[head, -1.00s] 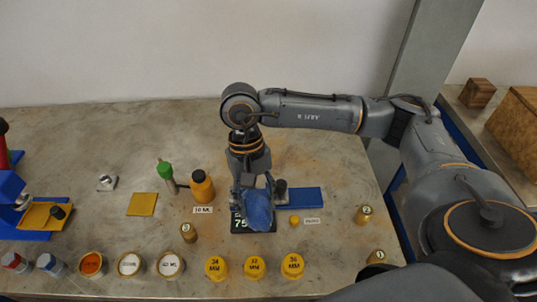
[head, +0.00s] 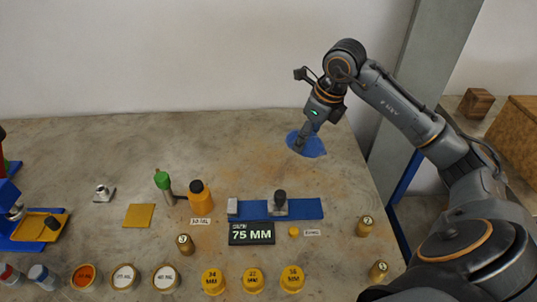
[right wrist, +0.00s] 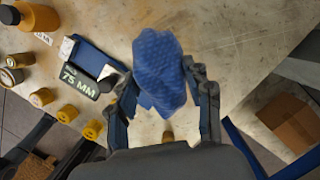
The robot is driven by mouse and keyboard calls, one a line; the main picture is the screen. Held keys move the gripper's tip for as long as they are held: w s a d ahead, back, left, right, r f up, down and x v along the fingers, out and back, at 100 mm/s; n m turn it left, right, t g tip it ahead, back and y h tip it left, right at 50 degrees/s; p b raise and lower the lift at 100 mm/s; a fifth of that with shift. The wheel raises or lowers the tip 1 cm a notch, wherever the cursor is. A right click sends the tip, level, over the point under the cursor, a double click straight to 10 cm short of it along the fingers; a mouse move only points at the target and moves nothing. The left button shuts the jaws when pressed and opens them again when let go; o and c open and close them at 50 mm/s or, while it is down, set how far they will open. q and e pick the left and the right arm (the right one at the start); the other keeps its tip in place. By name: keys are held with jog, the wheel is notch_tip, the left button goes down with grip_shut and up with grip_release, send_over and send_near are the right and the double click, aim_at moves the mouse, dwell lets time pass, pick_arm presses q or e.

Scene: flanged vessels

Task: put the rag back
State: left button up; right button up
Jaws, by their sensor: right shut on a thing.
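The blue rag (head: 314,147) is at the far right part of the bench in the head view, at the tip of my right gripper (head: 301,142). In the right wrist view the rag (right wrist: 160,62) is bunched up between the two fingers of the right gripper (right wrist: 163,92), which is shut on it. The gripper hides part of the rag in the head view. I cannot tell whether the rag touches the bench top. My left gripper is not in view.
A blue rail (head: 302,209) with grey blocks lies behind the black 75 MM sign (head: 252,233). An orange bottle (head: 201,195), a green-topped bottle (head: 164,187) and a yellow square (head: 139,215) are to the left. Several yellow caps line the front. The back of the bench (head: 220,140) is clear.

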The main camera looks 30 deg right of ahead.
jog(key=shift+d+r+m, duration=0.1)
jog(key=shift+d+m, duration=0.3)
jog(key=shift+m, duration=0.1)
jog(key=shift+w+d, duration=0.1)
jog(key=shift+w, duration=0.15)
jog(key=w+a+f+p, duration=0.2)
jog(key=w+f+p, duration=0.1)
jog(key=w, duration=0.5)
send_near(267, 153)
jog(key=shift+w+a+f, duration=0.1)
jog(key=shift+a+f, duration=0.2)
jog(key=shift+f, duration=0.4)
jog(key=shift+w+a+f, duration=0.1)
jog(key=shift+w+f, duration=0.4)
jog(key=shift+f, duration=0.25)
notch_tip(267, 153, down, 2)
jog(key=shift+f+p, duration=0.15)
jog(key=shift+p, duration=0.55)
jog(key=shift+f, duration=0.3)
jog(key=shift+f, duration=0.1)
